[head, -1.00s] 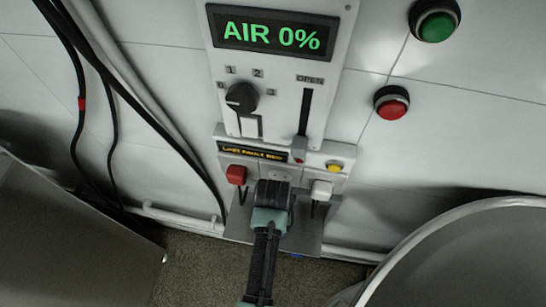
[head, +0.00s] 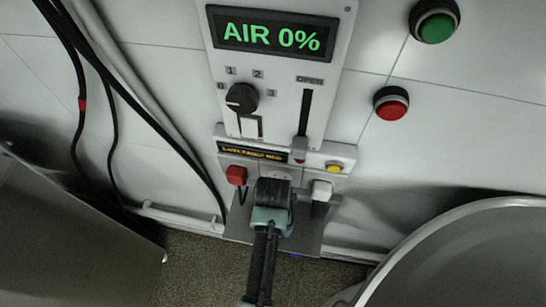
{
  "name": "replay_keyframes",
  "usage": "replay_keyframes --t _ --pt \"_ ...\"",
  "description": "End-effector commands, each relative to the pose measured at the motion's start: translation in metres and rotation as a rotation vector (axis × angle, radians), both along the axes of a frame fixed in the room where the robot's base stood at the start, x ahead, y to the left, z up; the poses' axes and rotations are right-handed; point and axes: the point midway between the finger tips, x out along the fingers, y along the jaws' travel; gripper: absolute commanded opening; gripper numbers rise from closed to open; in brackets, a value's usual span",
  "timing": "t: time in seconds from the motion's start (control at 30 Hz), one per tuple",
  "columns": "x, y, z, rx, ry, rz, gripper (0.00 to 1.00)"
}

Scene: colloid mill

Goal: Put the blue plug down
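My gripper (head: 273,190) is seen from behind, in front of the middle of a socket panel (head: 308,168) at the bottom of the control unit. Its fingertips are hidden by its own body, so I cannot see whether it is open or holds anything. A red plug (head: 236,175) sits at the panel's left and a white plug (head: 321,190) at its right. A small blue patch (head: 296,256) shows at the lower edge of the grey shelf (head: 312,237) below the panel. I cannot tell whether it is the blue plug. No clear blue plug is in view.
Above are a display (head: 270,36) reading AIR 0%, a rotary knob (head: 242,97) and a slider (head: 300,145). Green (head: 436,27) and red (head: 391,106) buttons are on the wall. Black cables (head: 120,90) hang at left. A metal vessel (head: 470,260) stands at right.

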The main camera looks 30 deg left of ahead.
Motion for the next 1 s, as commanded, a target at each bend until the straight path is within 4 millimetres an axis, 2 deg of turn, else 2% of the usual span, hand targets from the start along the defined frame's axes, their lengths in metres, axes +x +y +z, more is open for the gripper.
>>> replay_keyframes --t 0.3,0.5,0.7,1.0 --pt "0.001 0.001 0.072 0.001 -0.005 0.0 0.76" --pt "0.001 0.0 0.101 0.001 -0.003 0.0 0.76" --pt "0.0 0.0 0.111 0.0 0.0 0.0 0.76" --pt "0.0 0.0 0.111 0.0 0.0 0.0 0.76"
